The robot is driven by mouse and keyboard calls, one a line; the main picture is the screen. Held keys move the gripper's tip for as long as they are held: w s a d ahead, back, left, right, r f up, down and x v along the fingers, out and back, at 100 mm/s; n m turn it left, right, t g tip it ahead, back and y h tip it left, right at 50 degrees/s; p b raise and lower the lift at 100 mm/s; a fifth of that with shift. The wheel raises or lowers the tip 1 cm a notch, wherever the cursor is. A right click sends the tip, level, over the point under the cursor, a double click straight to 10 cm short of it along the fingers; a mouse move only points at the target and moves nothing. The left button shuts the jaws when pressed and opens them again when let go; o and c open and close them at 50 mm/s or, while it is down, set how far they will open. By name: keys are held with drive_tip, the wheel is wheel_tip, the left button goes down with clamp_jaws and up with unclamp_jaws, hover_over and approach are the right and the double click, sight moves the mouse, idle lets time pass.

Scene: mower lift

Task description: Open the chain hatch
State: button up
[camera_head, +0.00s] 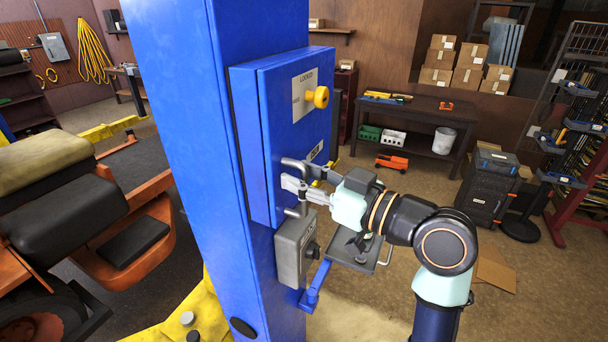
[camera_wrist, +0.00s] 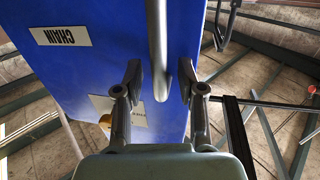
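The chain hatch (camera_head: 285,110) is a blue box door on the blue lift column (camera_head: 185,110); it looks shut. In the wrist view its blue face (camera_wrist: 95,70) carries a white CHAIN label (camera_wrist: 60,36). A yellow knob (camera_head: 321,97) sits on a sign reading LOCKED. A grey bar handle (camera_head: 293,163) stands out from the hatch's lower part; in the wrist view the handle (camera_wrist: 157,40) runs down between my fingers. My gripper (camera_head: 293,184) is at this handle. In the wrist view my gripper (camera_wrist: 162,82) is open, with gaps showing between both fingertips and the bar.
A grey switch box (camera_head: 291,250) is on the column just below my gripper. A blue bracket (camera_head: 316,285) juts out under it. An orange mower (camera_head: 120,230) stands at the left. A workbench (camera_head: 425,120) and a black toolbox (camera_head: 488,185) stand farther back.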

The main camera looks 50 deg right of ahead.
clamp_jaws()
